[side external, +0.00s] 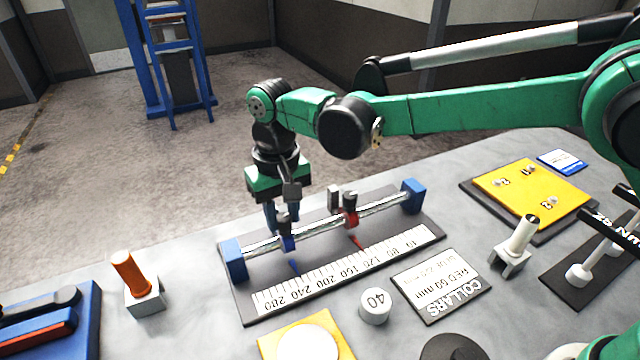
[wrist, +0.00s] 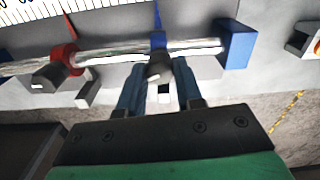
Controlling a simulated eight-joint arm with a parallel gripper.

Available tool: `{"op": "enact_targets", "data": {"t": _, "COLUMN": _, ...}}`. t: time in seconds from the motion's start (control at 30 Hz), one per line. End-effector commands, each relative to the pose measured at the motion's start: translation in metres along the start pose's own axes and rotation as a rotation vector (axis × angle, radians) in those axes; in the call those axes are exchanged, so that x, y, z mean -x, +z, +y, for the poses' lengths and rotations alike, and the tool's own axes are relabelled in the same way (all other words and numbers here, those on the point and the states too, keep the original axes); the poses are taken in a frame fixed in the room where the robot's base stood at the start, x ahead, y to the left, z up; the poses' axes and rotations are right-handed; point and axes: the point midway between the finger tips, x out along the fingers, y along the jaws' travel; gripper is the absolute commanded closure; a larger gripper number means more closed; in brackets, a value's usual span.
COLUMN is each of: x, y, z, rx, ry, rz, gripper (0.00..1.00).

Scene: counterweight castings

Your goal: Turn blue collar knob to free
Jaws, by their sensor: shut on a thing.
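The blue collar (side external: 288,243) sits on the silver rod (side external: 318,227), toward the rod's left end in the side view. In the wrist view the blue collar (wrist: 158,40) is at the top centre. Its dark knob (wrist: 159,71), with a pale mark, stands out toward me. My gripper (wrist: 158,82) has its blue fingers on either side of this knob and is shut on it. In the side view my gripper (side external: 283,217) comes down over the collar from above, and the fingers partly hide the knob. A blue pointer runs from the collar toward the scale.
The red collar (side external: 351,219) with its own dark knob (side external: 349,198) is farther right on the rod. Blue end blocks (side external: 234,260) hold the rod. A scale (side external: 345,270) lies in front. A COLLARS card (side external: 441,285) and a white "40" cylinder (side external: 375,306) are nearby.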

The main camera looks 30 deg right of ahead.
Motion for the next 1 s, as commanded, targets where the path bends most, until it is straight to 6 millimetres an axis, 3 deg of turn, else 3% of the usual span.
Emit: {"op": "enact_targets", "data": {"t": 1.0, "x": 0.0008, "y": 0.0004, "z": -0.0007, "rx": 0.948, "ry": 0.000, "rz": 0.000, "gripper": 1.00}}
